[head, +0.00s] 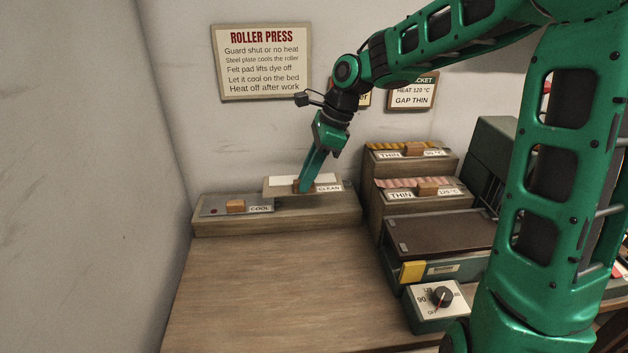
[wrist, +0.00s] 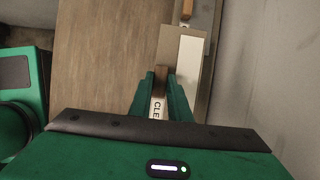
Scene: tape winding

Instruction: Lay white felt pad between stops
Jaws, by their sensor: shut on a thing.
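The white felt pad (head: 288,181) lies on a flat board with a wooden block handle and a CLEAN label (head: 328,189), at the wooden back shelf. My gripper (head: 304,186) points down and is shut on the block handle of this board. The wrist view shows the handle (wrist: 161,80) between my fingers and the white pad (wrist: 188,62) beyond them. I cannot tell whether the board rests on the shelf or is slightly raised. The roller press has a dark flat bed (head: 440,235) on the right, with small grey pieces at its left edge that may be stops.
A steel plate marked COOL (head: 237,206) sits left on the shelf (head: 290,222). Two THIN boxes (head: 410,153) with block handles stand behind the press. A dial box (head: 436,302) stands in front. The wooden table (head: 270,290) is clear at front left.

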